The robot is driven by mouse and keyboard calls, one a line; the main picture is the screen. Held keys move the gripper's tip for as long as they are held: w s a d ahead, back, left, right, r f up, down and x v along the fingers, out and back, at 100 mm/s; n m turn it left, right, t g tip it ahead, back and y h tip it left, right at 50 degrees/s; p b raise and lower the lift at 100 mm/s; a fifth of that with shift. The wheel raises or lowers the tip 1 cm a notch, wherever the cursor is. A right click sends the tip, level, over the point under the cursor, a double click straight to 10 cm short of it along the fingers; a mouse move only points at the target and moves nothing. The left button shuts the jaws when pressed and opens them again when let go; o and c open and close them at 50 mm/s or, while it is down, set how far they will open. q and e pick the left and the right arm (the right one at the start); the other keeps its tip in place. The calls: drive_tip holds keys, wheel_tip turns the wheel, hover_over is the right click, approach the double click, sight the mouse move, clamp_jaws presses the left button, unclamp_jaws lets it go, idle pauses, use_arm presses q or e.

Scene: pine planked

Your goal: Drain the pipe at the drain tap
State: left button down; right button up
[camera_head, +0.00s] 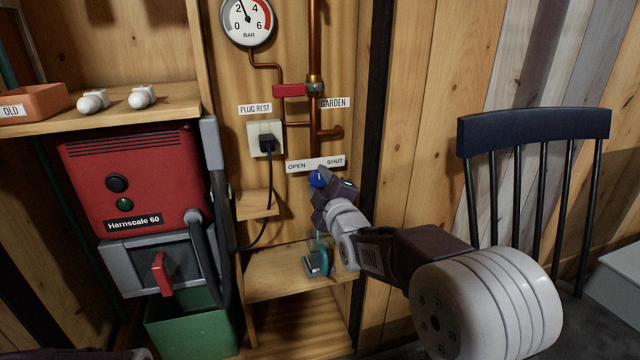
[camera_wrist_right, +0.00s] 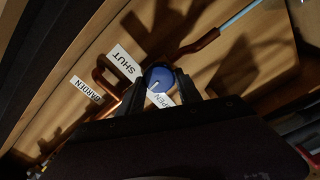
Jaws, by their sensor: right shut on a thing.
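The blue round drain tap knob (camera_head: 318,179) is on the wall just below the OPEN/SHUT label (camera_head: 315,164). My right gripper (camera_head: 322,184) is shut on it; in the right wrist view the knob (camera_wrist_right: 158,78) sits between the two dark fingers (camera_wrist_right: 159,86). A white mark shows on the knob's face; I cannot tell its exact setting. A copper spout (camera_wrist_right: 203,41) ends in a thin pale blue line (camera_wrist_right: 240,16), water or a tube, I cannot tell which. A teal container (camera_head: 317,263) stands on the low shelf below.
A copper pipe (camera_head: 315,45) with a red lever (camera_head: 289,90) and a gauge (camera_head: 248,20) rise above. A plugged cord (camera_head: 267,145) hangs to the left. A red Harnscale 60 unit (camera_head: 130,180) is left, a dark chair (camera_head: 535,135) right.

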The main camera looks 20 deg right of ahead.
drive_tip(key=n, duration=0.5)
drive_tip(key=shift+f+n, duration=0.2)
drive_tip(key=shift+n, duration=0.1)
drive_tip(key=n+b, duration=0.1)
drive_tip(key=n, duration=0.3)
drive_tip(key=shift+f+n, duration=0.1)
drive_tip(key=shift+n, duration=0.3)
drive_tip(key=o, duration=1.4)
drive_tip(key=shift+c, duration=0.2)
